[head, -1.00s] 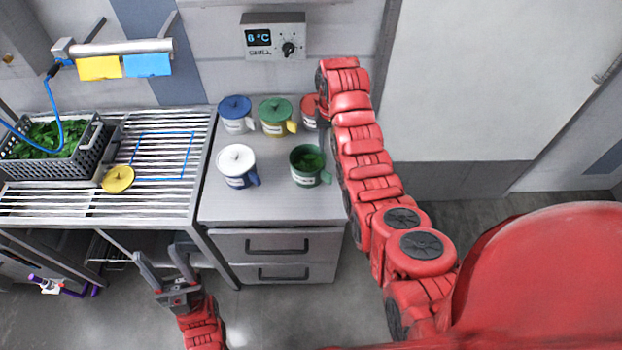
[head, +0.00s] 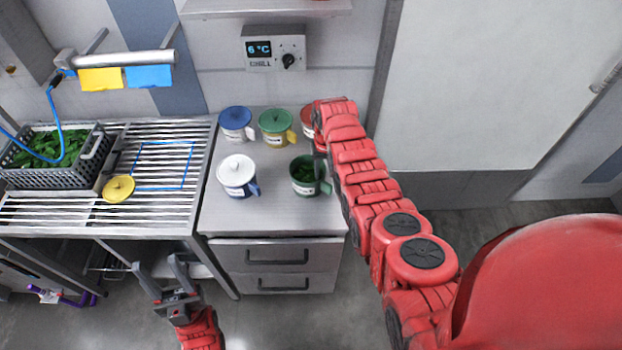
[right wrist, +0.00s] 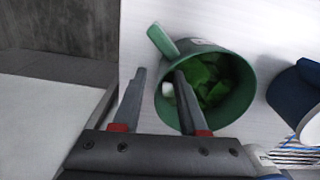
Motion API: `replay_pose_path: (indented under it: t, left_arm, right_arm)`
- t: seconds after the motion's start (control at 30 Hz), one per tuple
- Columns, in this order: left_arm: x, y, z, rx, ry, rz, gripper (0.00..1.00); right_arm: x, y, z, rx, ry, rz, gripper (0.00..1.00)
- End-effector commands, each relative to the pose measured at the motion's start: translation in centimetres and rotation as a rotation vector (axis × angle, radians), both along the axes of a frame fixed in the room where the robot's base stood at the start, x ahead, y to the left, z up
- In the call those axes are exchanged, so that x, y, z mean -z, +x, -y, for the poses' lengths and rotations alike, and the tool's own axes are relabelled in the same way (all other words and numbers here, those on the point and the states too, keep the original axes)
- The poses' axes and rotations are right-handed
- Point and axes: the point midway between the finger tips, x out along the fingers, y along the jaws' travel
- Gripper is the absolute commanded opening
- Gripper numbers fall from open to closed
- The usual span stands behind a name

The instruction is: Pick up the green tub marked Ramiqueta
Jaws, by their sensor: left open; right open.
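The green tub (head: 308,176) stands open at the front right of the counter, holding green leaves and with its handle to the right. Its label is too small to read. In the right wrist view the tub (right wrist: 247,95) lies under my right gripper (right wrist: 158,72), which is open. One finger is outside the tub by the handle (right wrist: 161,40), and the other overlaps the opening. Contact cannot be told. In the head view the arm mostly hides this gripper. My left gripper (head: 158,268) is open and empty, low in front of the slatted rack.
Near the green tub stand a blue tub with white lid (head: 238,176), a blue-lidded tub (head: 236,123), a green-lidded yellow tub (head: 276,126) and a red tub (head: 308,122) partly behind my arm. A leaf-filled crate (head: 50,178) and yellow lid (head: 118,189) are on the rack (head: 60,210).

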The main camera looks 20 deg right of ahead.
Motion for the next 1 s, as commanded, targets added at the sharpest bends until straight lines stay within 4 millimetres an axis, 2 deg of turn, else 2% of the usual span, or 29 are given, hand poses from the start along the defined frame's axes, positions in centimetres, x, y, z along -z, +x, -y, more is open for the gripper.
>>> replay_pose_path:
  t: [0.17,0.4,1.0]
  left_arm:
    - [0.03,0.00,0.00,0.000,0.000,0.000,0.52]
    - [0.03,0.00,0.00,0.000,0.000,0.000,0.52]
    - [0.04,-0.01,0.00,0.000,0.000,0.000,0.52]
  right_arm:
    - [0.03,0.01,0.01,0.000,0.000,0.000,0.42]
    - [0.02,0.01,0.01,0.000,0.000,0.000,0.01]
    - [0.12,-0.10,0.07,0.000,-0.002,-0.002,0.00]
